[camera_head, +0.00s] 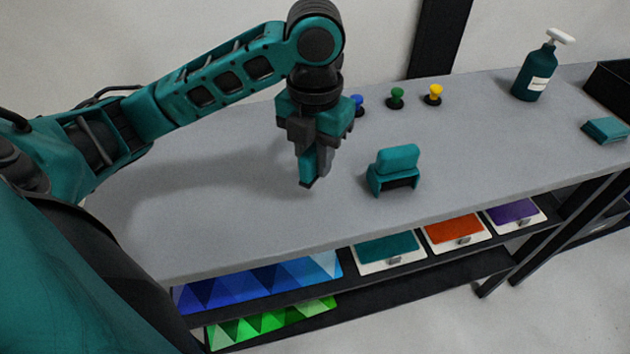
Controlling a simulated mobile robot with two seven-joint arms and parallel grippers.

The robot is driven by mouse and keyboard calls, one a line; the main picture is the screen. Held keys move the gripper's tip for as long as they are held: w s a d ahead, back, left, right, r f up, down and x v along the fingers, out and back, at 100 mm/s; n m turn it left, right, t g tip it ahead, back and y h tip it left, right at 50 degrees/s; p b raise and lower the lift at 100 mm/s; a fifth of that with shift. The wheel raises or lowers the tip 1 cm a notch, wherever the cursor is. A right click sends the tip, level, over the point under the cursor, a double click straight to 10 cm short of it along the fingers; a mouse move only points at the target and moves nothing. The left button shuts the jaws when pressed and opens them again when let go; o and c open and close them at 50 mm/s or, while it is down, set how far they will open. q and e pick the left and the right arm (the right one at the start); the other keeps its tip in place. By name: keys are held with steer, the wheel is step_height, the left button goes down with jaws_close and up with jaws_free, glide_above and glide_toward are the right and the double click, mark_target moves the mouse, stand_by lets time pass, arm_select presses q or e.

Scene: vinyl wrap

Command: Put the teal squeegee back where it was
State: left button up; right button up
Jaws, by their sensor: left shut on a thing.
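My left gripper (316,165) points down above the grey table, left of its middle. It is shut on a narrow thing with a teal lower end (308,181), which looks like the teal squeegee seen nearly edge-on. The fingers hide most of it. I cannot tell whether its lower end touches the table. To the right of the gripper, apart from it, a small teal block-shaped piece (398,158) with a dark opening at its front stands on the table. I cannot tell for sure what that piece is. My right gripper is not in view.
Blue (358,103), green (396,96) and yellow (434,93) knobs stand along the table's back. A teal pump bottle (535,78), a teal box (605,130) and a black bin (609,84) are at right. Coloured sheets and trays lie on shelves below. The table (220,220) is clear at front left.

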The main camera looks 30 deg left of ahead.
mark_target(315, 145)
arm_select(q)
step_height(315, 145, down, 5)
steer(key=shift+f+b, duration=0.15)
steer(key=shift+b, duration=0.35)
steer(key=o, duration=0.9)
steer(key=shift+o, duration=0.2)
step_height(315, 145, up, 10)
steer(key=p, duration=0.3)
steer(key=shift+f, duration=0.25)
steer(key=shift+r, duration=1.3)
